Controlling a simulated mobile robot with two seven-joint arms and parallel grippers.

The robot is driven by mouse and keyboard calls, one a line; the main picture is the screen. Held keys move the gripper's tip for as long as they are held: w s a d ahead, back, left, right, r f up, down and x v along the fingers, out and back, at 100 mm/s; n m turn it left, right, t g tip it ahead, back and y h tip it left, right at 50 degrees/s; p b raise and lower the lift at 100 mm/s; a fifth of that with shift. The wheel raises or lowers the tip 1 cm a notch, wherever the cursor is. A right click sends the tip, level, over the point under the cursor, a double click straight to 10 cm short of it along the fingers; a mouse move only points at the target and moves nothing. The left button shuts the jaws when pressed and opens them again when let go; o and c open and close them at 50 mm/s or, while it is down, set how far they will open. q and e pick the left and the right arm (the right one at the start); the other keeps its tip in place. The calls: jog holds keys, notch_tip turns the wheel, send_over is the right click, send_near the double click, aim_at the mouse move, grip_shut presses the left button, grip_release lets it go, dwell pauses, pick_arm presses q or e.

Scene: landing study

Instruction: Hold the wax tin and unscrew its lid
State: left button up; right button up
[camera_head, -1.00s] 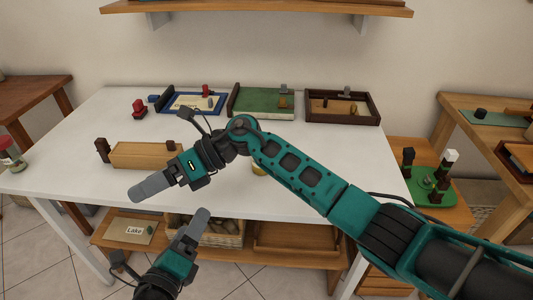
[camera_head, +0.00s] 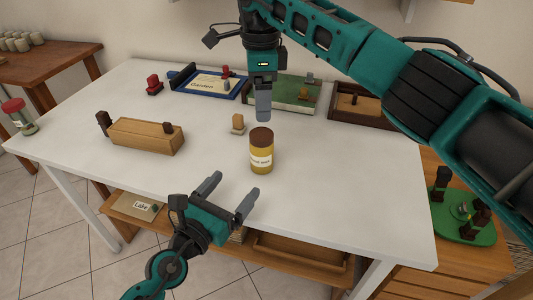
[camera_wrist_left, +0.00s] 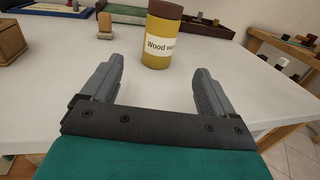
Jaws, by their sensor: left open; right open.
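The wax tin (camera_head: 261,158) is a yellow cylinder with a white label and a brown lid (camera_head: 261,137). It stands upright on the white table near the front edge. It also shows in the left wrist view (camera_wrist_left: 160,50), ahead of the fingers, its label partly reading "Wood wa". My left gripper (camera_head: 230,198) is open and empty, in front of the tin and apart from it; its two fingers (camera_wrist_left: 160,85) point toward the tin. My right gripper (camera_head: 263,112) points down just above and behind the lid; its fingers overlap in this view, and no held thing shows.
A small wooden stamp-like block (camera_head: 238,124) stands left of the tin. A wooden box (camera_head: 147,137) lies further left, a red-lidded jar (camera_head: 19,118) at the far left. Blue, green and brown trays (camera_head: 365,116) line the back. The table right of the tin is clear.

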aim_at(256, 160)
pick_arm(q)
jog(key=x, duration=1.2)
jog(key=shift+w+d, duration=0.2)
jog(key=shift+w, duration=0.1)
